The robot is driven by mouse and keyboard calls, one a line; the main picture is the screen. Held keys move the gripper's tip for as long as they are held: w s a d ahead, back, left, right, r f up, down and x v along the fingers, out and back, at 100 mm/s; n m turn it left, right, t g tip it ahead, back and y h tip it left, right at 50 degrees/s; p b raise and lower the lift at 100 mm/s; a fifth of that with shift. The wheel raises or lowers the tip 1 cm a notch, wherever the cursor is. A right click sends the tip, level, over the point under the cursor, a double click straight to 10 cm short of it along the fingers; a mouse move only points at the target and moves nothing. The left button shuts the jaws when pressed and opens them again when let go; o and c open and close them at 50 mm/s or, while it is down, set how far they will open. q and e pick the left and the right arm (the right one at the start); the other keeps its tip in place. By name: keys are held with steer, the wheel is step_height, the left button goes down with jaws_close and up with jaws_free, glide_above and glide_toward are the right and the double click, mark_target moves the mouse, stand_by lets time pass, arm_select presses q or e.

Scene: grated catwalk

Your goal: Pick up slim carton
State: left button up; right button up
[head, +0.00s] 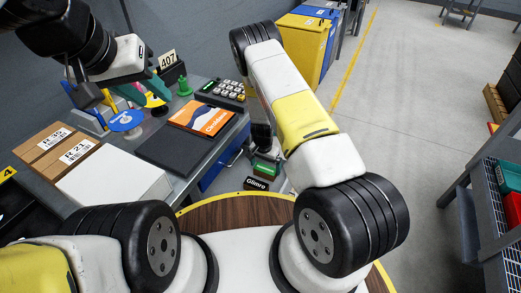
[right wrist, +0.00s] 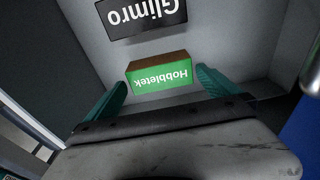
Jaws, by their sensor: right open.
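A green carton with a brown top edge, lettered Hobbletek (right wrist: 163,78), lies in a grey-walled, drawer-like space. It shows in the head view as a small green patch (head: 265,169). A black carton lettered Glimro (right wrist: 150,15) lies beside it, also in the head view (head: 257,184). Which one is the slim carton I cannot tell. My right gripper (right wrist: 162,82) is open, its teal fingers either side of the green carton without visible contact. In the head view my right arm partly hides it. My left gripper (head: 110,92) is over the bench at upper left; its jaw gap is unclear.
Yellow and blue bins (head: 303,45) stand behind. A shelf with trays (head: 508,178) is at right. The floor between is clear.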

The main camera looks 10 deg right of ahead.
mark_target(265, 169)
steer(key=shift+w+f, duration=0.15)
steer(key=shift+f, duration=1.4)
steer(key=shift+d, duration=0.1)
steer(key=c, duration=1.1)
